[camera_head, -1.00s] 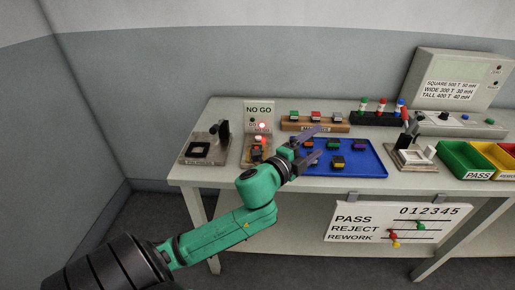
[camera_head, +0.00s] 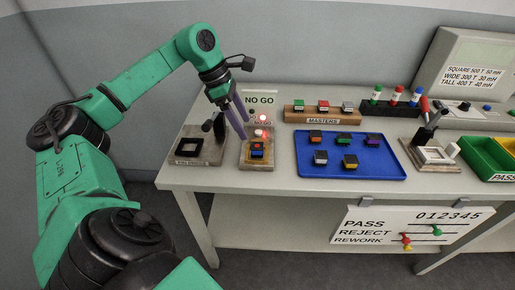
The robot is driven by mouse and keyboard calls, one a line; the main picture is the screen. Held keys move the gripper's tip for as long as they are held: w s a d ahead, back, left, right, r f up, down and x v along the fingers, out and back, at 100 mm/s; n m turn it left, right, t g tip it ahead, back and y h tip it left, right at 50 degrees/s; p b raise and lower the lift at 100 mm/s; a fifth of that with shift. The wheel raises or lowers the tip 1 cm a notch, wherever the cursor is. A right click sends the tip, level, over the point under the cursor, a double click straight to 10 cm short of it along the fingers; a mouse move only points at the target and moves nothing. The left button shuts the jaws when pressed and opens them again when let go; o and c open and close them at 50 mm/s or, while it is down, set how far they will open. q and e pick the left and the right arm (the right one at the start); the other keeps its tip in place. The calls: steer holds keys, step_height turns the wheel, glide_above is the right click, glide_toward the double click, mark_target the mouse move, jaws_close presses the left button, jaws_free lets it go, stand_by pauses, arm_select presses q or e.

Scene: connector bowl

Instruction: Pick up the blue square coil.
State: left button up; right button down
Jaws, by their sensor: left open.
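A small coil with blue and orange-red parts (camera_head: 257,152) sits on the wooden NO GO fixture (camera_head: 256,164); it looks like the blue square coil, but it is too small to make out its shape surely. My left gripper (camera_head: 243,126) is open, its two long purple fingers pointing down just above and behind the coil, apart from it as far as I can tell. Nothing shows between the fingers. My right gripper is not in view.
The NO GO sign (camera_head: 261,100) with a lit red lamp stands behind the fixture. A dark-plated stand (camera_head: 207,157) is to its left. A blue tray (camera_head: 383,171) with several coils and the masters block (camera_head: 322,120) are to its right.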

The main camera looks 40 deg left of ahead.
mark_target(256, 145)
arm_select(q)
steer(key=p+x, duration=0.1)
steer(key=x, duration=0.7)
steer(key=shift+w+d, duration=0.15)
steer(key=shift+d, duration=0.05)
steer(key=shift+f, duration=0.15)
steer(key=shift+a, duration=0.1)
steer(key=c, duration=0.4)
jaws_close()
